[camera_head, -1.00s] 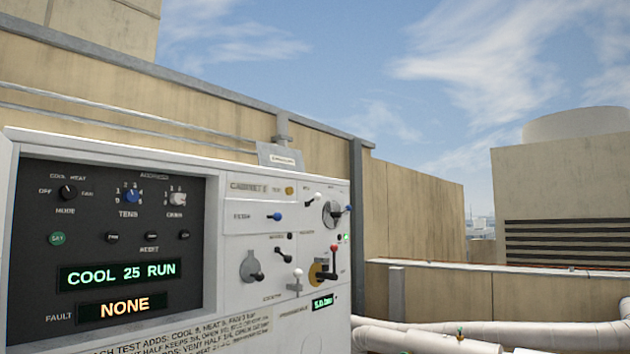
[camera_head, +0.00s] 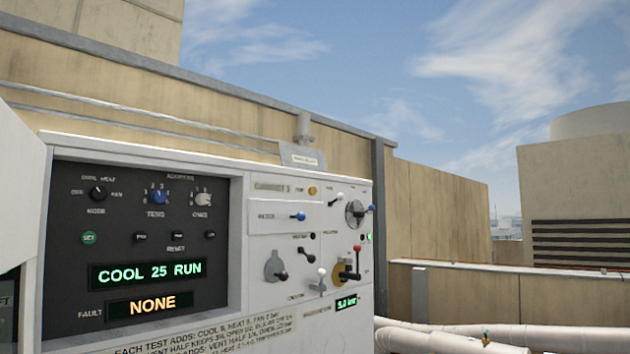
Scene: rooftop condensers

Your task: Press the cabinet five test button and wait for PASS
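The white control cabinet (camera_head: 340,306) stands at the left and centre of the head view. Its label (camera_head: 272,187) seems to start with "CABINET"; the number is too blurred to be sure. A small round yellow-orange button (camera_head: 312,190) sits right of that label, with a small blurred word beside it. The green display (camera_head: 149,272) reads "COOL 25 RUN". The fault display (camera_head: 150,304) reads "NONE". A small green display (camera_head: 346,304) reads about "5.0 bar". No PASS text shows. Neither of my grippers is in view.
The panel carries a blue-tipped lever (camera_head: 298,216), a red-tipped lever (camera_head: 357,249), a white-tipped lever (camera_head: 321,272) and a green SET button (camera_head: 89,237). White pipes (camera_head: 460,338) run low at the right. A beige wall (camera_head: 432,210) stands behind the cabinet.

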